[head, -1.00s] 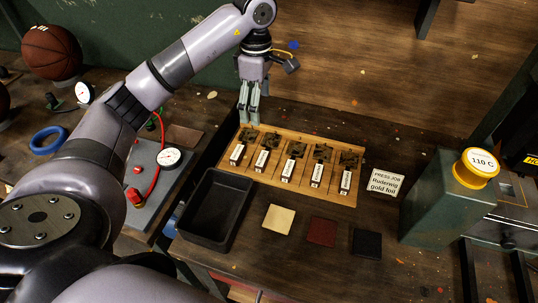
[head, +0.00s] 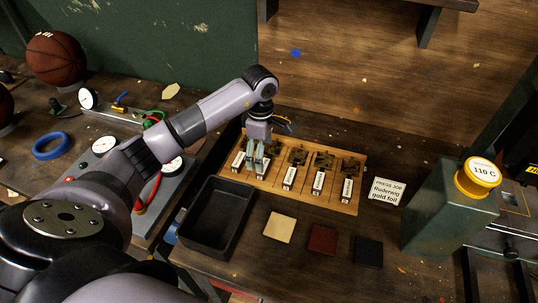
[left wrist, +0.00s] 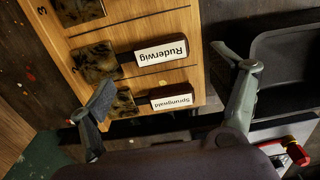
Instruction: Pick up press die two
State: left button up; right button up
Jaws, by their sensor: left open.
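A wooden rack (head: 300,201) holds a row of several press dies with dark bodies and white name labels. In the left wrist view, the second die from the near end reads "Ruderwig" (left wrist: 161,52); the die beside it reads "Sprungwald" (left wrist: 172,100). A "3" marks the slot beyond the Ruderwig die. My left gripper (head: 255,172) is open and empty, pointing down over the left part of the rack. In the head view it hides most of the second die. In the wrist view its fingers straddle the Ruderwig and Sprungwald handles; contact cannot be told.
A black tray (head: 187,226) stands in front of the rack's left end. Cream (head: 279,227), dark red (head: 323,239) and black (head: 368,251) squares lie in front. A "PRESS JOB Ruderwig gold foil" card (head: 387,190) lies right, near a green press (head: 448,222) marked 110 C.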

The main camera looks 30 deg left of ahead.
pick_arm(q)
jog(key=shift+d+f+p, duration=0.15)
jog(key=shift+f+p, duration=0.15)
jog(key=shift+f, duration=0.05)
jog(key=f+p, duration=0.1)
jog(key=f, duration=0.2)
jog(key=shift+d+f+p, duration=0.2)
jog(key=shift+f+p, duration=0.1)
jog(key=shift+p, duration=0.05)
jog(key=shift+f, duration=0.45)
jog(key=shift+a, duration=0.1)
jog(key=c, duration=1.3)
jog(key=shift+o, duration=0.2)
jog(key=shift+r, duration=0.1)
